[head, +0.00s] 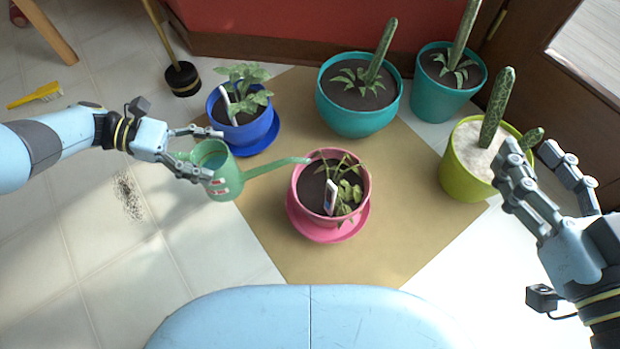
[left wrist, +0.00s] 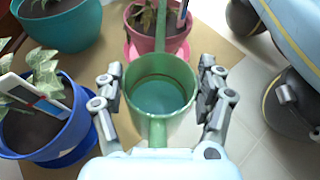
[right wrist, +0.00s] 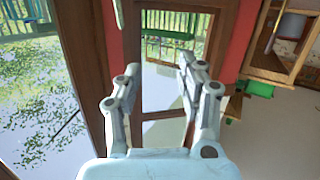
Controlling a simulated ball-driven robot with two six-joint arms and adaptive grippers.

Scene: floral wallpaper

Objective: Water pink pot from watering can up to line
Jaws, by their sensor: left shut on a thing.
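The green watering can (head: 226,184) is held by my left gripper (head: 200,152), whose fingers are on both sides of its body. Its spout points right and its tip is at the left rim of the pink pot (head: 297,200). The can looks close to upright. In the left wrist view the can (left wrist: 158,142) is open at the top and liquid shows inside. The pink pot holds dark soil, a drooping green plant and a white marker (head: 330,197), and stands on a pink saucer (head: 338,233). No water stream is visible. My right gripper (head: 535,150) is open and empty at the right.
A blue pot (head: 243,135) stands behind the can. Two teal pots (head: 357,121) (head: 440,101) stand at the back, and a yellow-green cactus pot (head: 461,181) is near my right gripper. A brown mat (head: 270,217) lies under the pink pot. A yellow brush (head: 36,97) lies far left.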

